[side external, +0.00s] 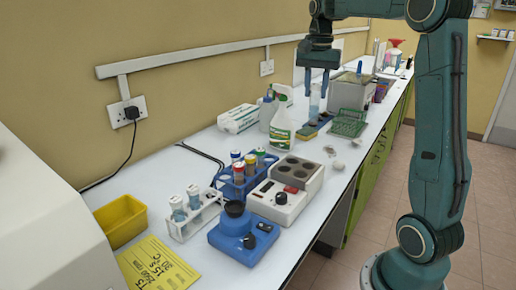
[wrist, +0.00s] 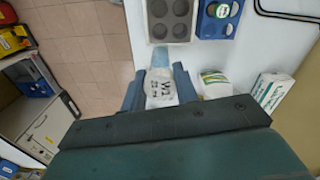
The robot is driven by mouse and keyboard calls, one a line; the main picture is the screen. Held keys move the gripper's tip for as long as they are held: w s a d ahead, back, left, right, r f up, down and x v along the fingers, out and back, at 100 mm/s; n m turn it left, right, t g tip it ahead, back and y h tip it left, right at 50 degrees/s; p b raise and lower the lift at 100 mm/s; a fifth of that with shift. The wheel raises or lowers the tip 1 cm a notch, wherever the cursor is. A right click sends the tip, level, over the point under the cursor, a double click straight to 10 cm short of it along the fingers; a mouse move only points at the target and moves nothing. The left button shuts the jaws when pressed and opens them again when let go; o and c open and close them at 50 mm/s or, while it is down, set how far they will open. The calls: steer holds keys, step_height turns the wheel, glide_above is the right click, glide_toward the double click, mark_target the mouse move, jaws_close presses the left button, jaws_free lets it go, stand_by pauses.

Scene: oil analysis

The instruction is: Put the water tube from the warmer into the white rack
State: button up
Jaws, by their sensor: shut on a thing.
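My gripper (side external: 316,88) is raised over the far part of the bench, fingers pointing down. It is shut on the water tube (side external: 315,103), which hangs upright with pale blue liquid. In the wrist view the tube's white top (wrist: 160,94), marked "W2", sits between my two fingers (wrist: 160,90). The warmer (side external: 288,190) is a white block with dark round wells that look empty; it also shows in the wrist view (wrist: 148,28). The white rack (side external: 187,232) stands at the near left and holds two white-capped tubes with pale blue liquid.
A blue rack (side external: 226,186) with several colour-capped tubes stands between the white rack and the warmer. A blue mixer (side external: 240,240) is in front. A spray bottle (side external: 282,125), a green basket (side external: 348,123) and a grey box (side external: 350,94) are near my gripper. A yellow bin (side external: 120,220) stands left.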

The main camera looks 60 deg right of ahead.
steer(key=w+a+f+n, duration=0.2)
steer(key=w+a+f, duration=0.3)
steer(key=w+a, duration=0.4)
steer(key=w+a+f+n, duration=0.2)
steer(key=w+a+f, duration=0.3)
steer(key=a, duration=1.2)
steer(key=w, duration=0.3)
steer(key=shift+w+f+n, duration=0.15)
steer(key=shift+w+n, duration=0.15)
steer(key=shift+w, duration=0.1)
steer(key=shift+f, duration=0.1)
step_height(320, 180, down, 11)
steer(key=o, duration=1)
